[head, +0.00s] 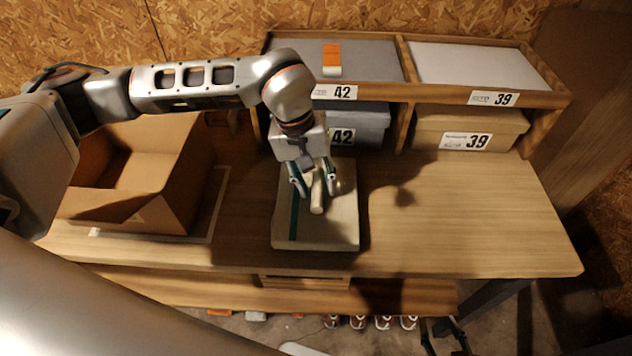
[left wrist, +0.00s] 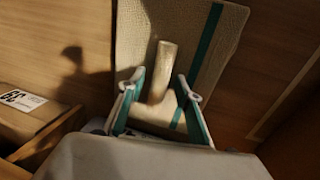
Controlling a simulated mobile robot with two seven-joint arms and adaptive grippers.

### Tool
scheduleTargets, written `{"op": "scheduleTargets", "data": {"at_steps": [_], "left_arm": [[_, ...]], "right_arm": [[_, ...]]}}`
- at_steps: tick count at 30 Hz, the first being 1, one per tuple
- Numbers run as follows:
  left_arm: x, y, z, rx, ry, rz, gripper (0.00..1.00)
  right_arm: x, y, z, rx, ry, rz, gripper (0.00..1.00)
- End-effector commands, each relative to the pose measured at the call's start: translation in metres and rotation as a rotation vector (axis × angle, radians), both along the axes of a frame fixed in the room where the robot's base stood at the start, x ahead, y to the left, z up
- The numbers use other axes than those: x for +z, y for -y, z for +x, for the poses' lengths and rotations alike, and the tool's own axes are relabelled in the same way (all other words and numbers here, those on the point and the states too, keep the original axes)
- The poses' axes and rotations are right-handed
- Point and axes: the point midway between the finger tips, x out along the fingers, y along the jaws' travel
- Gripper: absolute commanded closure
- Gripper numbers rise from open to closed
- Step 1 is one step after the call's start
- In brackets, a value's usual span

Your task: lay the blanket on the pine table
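The folded blanket (head: 345,215), cream with a green stripe, lies flat on the wooden table (head: 470,220). It also shows in the left wrist view (left wrist: 140,35). A short cream roll-like ridge (head: 317,196) stands on top of it. My left gripper (head: 314,188) points down over the blanket, its fingers apart on either side of the ridge. In the left wrist view, gaps show between the ridge (left wrist: 162,72) and both fingers. My right gripper (head: 444,336) appears dark at the bottom edge, below the table front, its two fingers apart with nothing seen between them.
An open cardboard box (head: 150,205) stands left of the blanket. Behind is a wooden shelf with a grey box (head: 360,125) and a tan box (head: 470,128), labelled 42 and 39. An orange-and-white item (head: 332,58) lies on top. The table right of the blanket is clear.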

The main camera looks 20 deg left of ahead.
Motion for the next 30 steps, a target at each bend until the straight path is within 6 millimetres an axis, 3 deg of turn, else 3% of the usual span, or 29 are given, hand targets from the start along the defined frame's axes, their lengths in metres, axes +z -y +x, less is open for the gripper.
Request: {"op": "scheduleTargets", "data": {"at_steps": [8,21,30], "left_arm": [[0.014,-0.002,0.001,0.001,0.004,-0.001,0.66],[0.096,-0.018,-0.004,0.001,0.005,0.0,0.66],[0.12,-0.022,-0.006,0.0,0.001,0.0,0.66]], "right_arm": [[0.004,0.0,0.001,0.0,0.005,0.001,0.6],[0.001,0.0,0.0,0.0,0.001,0.0,0.6],[0.0,0.0,0.0,0.0,-0.002,-0.001,0.6]]}}
